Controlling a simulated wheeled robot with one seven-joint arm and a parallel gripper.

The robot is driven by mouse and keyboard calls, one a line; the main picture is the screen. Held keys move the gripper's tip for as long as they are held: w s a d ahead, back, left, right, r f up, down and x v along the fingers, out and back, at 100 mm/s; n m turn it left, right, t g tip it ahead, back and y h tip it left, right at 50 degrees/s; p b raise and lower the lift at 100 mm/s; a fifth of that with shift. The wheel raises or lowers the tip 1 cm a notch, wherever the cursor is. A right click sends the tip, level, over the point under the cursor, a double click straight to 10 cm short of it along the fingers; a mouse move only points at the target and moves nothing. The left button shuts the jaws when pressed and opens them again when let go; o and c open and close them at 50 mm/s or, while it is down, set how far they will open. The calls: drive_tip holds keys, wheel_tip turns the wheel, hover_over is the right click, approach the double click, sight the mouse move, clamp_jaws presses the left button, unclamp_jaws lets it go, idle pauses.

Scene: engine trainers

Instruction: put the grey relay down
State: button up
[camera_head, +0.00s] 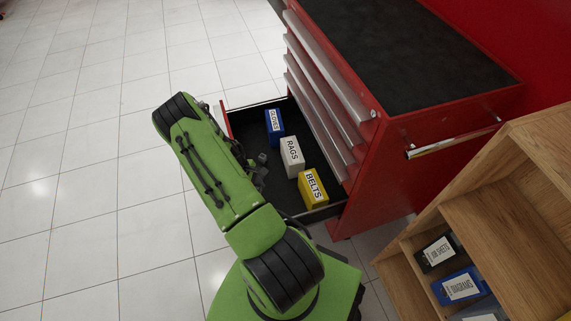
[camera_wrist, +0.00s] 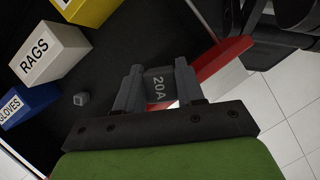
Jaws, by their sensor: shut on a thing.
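The grey relay (camera_wrist: 158,88), a dark grey block marked "20A", is between the two fingers of my gripper (camera_wrist: 159,92) in the wrist view. My gripper is shut on it. In the head view my gripper (camera_head: 258,178) is over the open drawer (camera_head: 255,190), on the side near its red front; my arm partly hides it there. I cannot clearly make out the held relay in the head view. The relay appears above the black drawer floor in the wrist view, close to the red drawer front (camera_wrist: 222,58); its exact height is unclear.
The drawer holds a blue GLOVES box (camera_head: 274,126), a white RAGS box (camera_head: 292,156), a yellow BELTS box (camera_head: 312,188) and a small grey cube (camera_wrist: 81,99). Bare black floor lies around the cube. The red cabinet (camera_head: 385,180) and a wooden shelf (camera_head: 480,215) stand to the right.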

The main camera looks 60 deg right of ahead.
drive_tip(key=n, duration=0.1)
hover_over(288, 213)
drive_tip(key=s+a, duration=0.2)
wheel_tip(288, 213, down, 2)
drive_tip(key=shift+h, duration=0.3)
drive_tip(key=f+b, duration=0.2)
drive_tip(key=f, duration=0.3)
drive_tip(key=f+b, duration=0.3)
drive_tip(key=f, duration=0.3)
drive_tip(key=w+f+b, duration=0.1)
drive_tip(key=f+b, duration=0.2)
drive_tip(key=f, duration=0.3)
drive_tip(key=shift+d+f, duration=0.15)
drive_tip(key=shift+f, duration=0.05)
drive_tip(key=shift+r, duration=0.1)
drive_tip(key=o, duration=1)
drive_tip(key=p+v, duration=0.4)
drive_tip(key=v, duration=0.8)
drive_tip(key=shift+r, duration=0.15)
